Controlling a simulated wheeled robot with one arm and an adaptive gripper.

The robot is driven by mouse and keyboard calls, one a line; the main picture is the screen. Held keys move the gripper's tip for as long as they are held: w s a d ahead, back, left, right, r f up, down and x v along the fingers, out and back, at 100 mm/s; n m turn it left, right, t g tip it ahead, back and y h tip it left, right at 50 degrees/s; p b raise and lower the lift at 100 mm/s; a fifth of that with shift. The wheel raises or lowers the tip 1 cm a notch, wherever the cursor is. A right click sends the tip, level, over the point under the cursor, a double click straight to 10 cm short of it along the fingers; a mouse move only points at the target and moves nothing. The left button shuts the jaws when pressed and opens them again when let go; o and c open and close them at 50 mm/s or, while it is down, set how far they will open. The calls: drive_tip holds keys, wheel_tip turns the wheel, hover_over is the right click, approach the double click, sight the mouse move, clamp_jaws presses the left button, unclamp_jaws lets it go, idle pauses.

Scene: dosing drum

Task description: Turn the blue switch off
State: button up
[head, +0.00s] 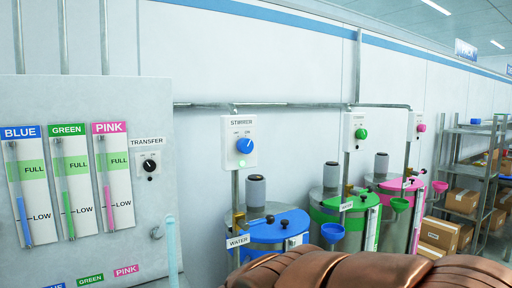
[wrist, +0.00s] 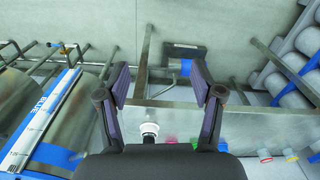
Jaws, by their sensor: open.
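The blue switch (head: 244,145) is a round knob on a white wall panel labelled STIRRER (head: 240,122), above the blue-lidded drum (head: 275,231). Small OFF and ON marks sit above the knob, but which one it points at is too small to tell. A pale green light (head: 241,163) shows low on the panel. My gripper (wrist: 160,85) is open and empty in the wrist view, its two dark fingers well apart. The gripper is not seen in the head view, and I cannot make out the blue switch in the wrist view.
Similar panels carry a green knob (head: 361,133) and a pink knob (head: 421,128) to the right, above a green-lidded drum (head: 345,207) and a pink one (head: 401,187). A gauge board (head: 150,215) stands left. Metal shelves (head: 466,170) with boxes stand far right.

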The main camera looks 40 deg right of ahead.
sight(247, 147)
drive_tip(key=w+d+r+t+y, duration=0.1)
drive_tip(key=w+d+r+t, duration=0.3)
drive_tip(key=w+r, duration=0.55)
drive_tip(key=w+d+r+t, duration=0.1)
drive_tip(key=w+r+t, duration=0.4)
drive_tip(key=w+r, duration=0.4)
drive_tip(key=w+d+r+m+t+h+b, duration=0.1)
drive_tip(key=w+d+r+t, duration=0.25)
drive_tip(key=d+r, duration=0.6)
drive_tip(key=w+d+r+m+t+h+b, duration=0.1)
drive_tip(key=w+d+r+t+h, duration=0.1)
drive_tip(key=d+r+t, duration=0.55)
drive_tip(key=shift+w+d+r+g+p, duration=0.35)
drive_tip(key=shift+w+r+p, duration=0.15)
drive_tip(key=shift+w, duration=0.7)
drive_tip(key=shift+w+d+r+g+p, duration=0.2)
drive_tip(key=shift+w+r+g+p, duration=0.35)
drive_tip(key=shift+w, duration=0.65)
drive_tip(key=shift+w+d+r+g+p, duration=0.25)
drive_tip(key=shift+w+p, duration=0.4)
drive_tip(key=shift+w, duration=0.55)
drive_tip(key=shift+f, duration=0.1)
drive_tip(key=c, duration=1.1)
